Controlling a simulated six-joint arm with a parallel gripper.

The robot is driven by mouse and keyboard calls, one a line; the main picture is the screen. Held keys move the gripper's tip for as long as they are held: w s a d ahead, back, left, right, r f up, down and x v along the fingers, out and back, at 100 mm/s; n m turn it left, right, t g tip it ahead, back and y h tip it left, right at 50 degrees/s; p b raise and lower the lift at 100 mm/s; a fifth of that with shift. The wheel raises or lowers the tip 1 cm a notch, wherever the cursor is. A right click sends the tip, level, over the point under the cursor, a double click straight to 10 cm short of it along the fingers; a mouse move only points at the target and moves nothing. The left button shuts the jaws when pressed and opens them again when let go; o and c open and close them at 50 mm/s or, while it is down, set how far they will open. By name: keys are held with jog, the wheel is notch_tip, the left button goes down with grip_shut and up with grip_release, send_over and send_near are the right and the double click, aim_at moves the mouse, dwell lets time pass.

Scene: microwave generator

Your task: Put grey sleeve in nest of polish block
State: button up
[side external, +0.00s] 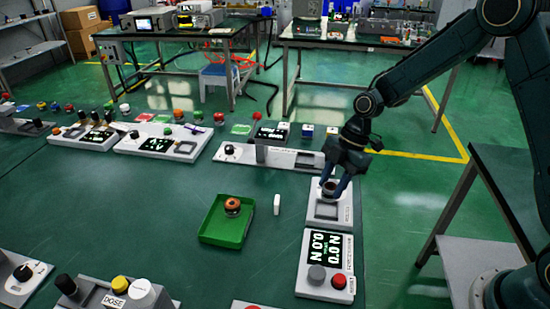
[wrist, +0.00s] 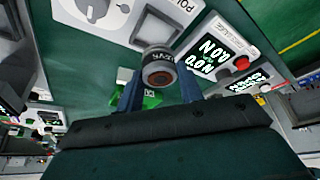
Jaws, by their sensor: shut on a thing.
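My gripper (side external: 332,187) is shut on a small round grey sleeve (wrist: 158,62), which has lettering on its side and a reddish ring at its near end. It shows between my two blue fingers in the wrist view.
The gauge block (side external: 327,236) has a lit display and grey and red buttons. A green tray (side external: 215,232) holds an orange-and-black round part (side external: 232,205). A small white piece (side external: 277,204) stands beside it. Other device blocks (side external: 160,142) line the far left.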

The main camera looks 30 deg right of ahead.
aim_at(330, 197)
jog(key=shift+f, duration=0.45)
jog(key=shift+f, duration=2.15)
jog(key=o, duration=1.1)
jog(key=shift+f, duration=0.1)
jog(key=v, duration=1.2)
